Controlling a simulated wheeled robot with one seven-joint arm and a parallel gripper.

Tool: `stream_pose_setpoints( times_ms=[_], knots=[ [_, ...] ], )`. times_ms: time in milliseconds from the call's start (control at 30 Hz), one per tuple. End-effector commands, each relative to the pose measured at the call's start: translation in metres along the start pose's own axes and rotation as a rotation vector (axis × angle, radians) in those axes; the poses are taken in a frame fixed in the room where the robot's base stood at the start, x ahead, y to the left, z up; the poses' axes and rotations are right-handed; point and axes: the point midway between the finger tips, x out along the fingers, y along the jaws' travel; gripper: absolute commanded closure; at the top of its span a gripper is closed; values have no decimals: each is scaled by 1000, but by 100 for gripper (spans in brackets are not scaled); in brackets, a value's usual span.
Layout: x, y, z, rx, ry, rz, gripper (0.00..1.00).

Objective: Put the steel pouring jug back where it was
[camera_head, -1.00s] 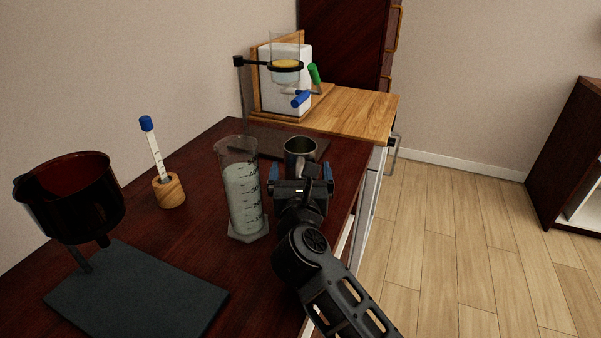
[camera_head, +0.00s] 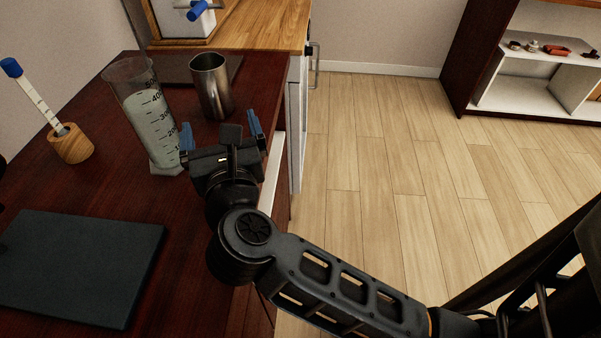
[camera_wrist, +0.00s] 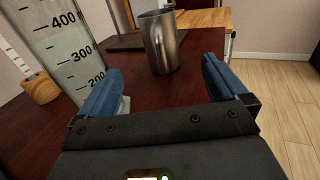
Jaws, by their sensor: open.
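The steel pouring jug (camera_head: 211,88) stands upright on the dark red-brown table near its right edge.
A graduated cylinder (camera_head: 150,118) of pale content stands just left of my gripper; it also shows in the wrist view (camera_wrist: 62,45). A wooden holder (camera_head: 72,144) with a blue-capped stick is further left. A dark plate (camera_head: 80,265) lies at the front. A dark mat (camera_head: 178,68) lies behind the jug.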

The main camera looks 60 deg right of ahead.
Motion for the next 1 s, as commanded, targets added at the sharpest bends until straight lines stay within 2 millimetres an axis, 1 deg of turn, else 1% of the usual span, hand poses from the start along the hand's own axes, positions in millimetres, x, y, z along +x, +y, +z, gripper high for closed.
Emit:
stream_pose_setpoints(
  times_ms=[133,233,267,367,467,500,667,700,867,900,1000],
  knots=[
    [-1,-1,0,-7,-2,0,1],
    [-6,-7,-1,-67,-22,-1,1],
    [-10,-11,-1,-102,-34,-2,1],
    [-29,-29,0,-296,-99,-5,1],
    [-57,-50,5,-595,-197,2,1],
    [-69,-56,6,-724,-237,9,1],
    [-118,-74,10,-1250,-410,55,1],
    [-130,-76,9,-1386,-456,72,1],
    [-179,-88,-2,-1925,-662,158,1],
    [-191,-92,-7,-2057,-722,186,1],
    [-220,-104,-20,-2373,-882,256,1]
  ],
)
